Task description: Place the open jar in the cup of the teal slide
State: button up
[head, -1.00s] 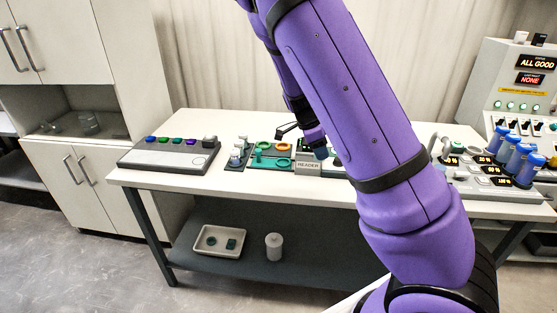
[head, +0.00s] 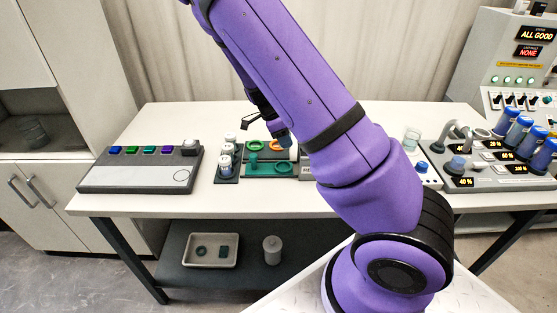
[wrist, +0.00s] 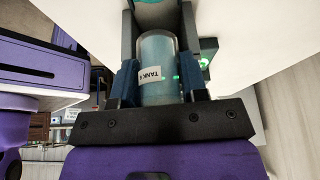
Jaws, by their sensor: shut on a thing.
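My gripper (wrist: 158,92) is shut on a clear open jar (wrist: 158,52) with a white tank label and pale teal contents, held between its blue fingertips. In the head view my gripper (head: 284,138) hangs over the back of the coloured slides, and the jar in it cannot be made out. The teal slide (head: 262,170) lies on the table just in front of and below my gripper, with a knob at its left and a ring-shaped cup (head: 285,168) at its right. The cup looks empty. Part of a teal round shape shows at the top of the wrist view.
Orange (head: 279,145) and green (head: 255,146) rings sit behind the teal slide. White-capped bottles (head: 226,165) stand left of it, beside a button panel (head: 143,168). A clear glass (head: 411,138) and a dial console (head: 492,165) stand right. My arm hides part of the reader block.

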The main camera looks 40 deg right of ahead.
jog(key=shift+f, duration=4.35)
jog(key=shift+f, duration=0.1)
jog(key=o, duration=1)
